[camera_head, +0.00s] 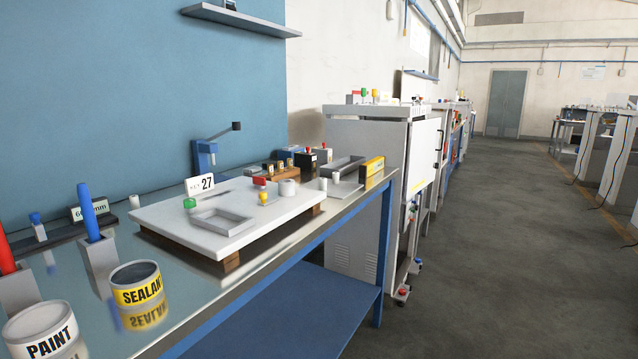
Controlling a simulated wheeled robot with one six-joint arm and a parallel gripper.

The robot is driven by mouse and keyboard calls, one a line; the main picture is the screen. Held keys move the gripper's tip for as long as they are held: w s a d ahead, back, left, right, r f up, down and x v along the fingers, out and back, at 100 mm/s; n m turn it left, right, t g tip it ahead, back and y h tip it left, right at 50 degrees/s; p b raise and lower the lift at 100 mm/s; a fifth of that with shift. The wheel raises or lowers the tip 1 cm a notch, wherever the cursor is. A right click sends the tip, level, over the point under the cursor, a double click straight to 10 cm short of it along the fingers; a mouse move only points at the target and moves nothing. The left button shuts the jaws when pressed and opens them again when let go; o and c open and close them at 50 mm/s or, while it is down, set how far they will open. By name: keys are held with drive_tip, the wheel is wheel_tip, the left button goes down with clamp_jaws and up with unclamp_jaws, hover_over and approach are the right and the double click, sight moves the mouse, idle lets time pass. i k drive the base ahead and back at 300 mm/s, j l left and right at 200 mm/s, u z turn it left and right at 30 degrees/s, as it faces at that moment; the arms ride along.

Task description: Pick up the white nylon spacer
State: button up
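A short, pale grey-white cylinder (288,187) stands on the right part of the white board (165,218); it looks like the white nylon spacer, but it is too small to be sure. A smaller white upright piece (323,184) stands just past the board's right end. Near the pale cylinder on the board are a small yellow-and-white piece (263,198) and a red-topped piece (259,182). A green-topped piece (190,203) and a shallow grey tray (222,221) are further left. My gripper is not in view.
The blue-framed bench (350,205) holds a SEALANT can (136,284), a PAINT can (40,331), a blue marker in a holder (92,225) and a card marked 27 (200,185). A grey cabinet (375,160) stands beyond. The floor aisle (500,240) at right is clear.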

sight(322, 181)
drive_tip(key=i+l+u, duration=0.25)
drive_tip(key=i+l, duration=0.3)
drive_tip(key=i, duration=0.15)
drive_tip(key=i+l+u, duration=0.25)
drive_tip(key=i+l, duration=0.4)
drive_tip(key=i+l+u, duration=0.25)
drive_tip(key=i+l, duration=0.3)
drive_tip(key=l, duration=0.3)
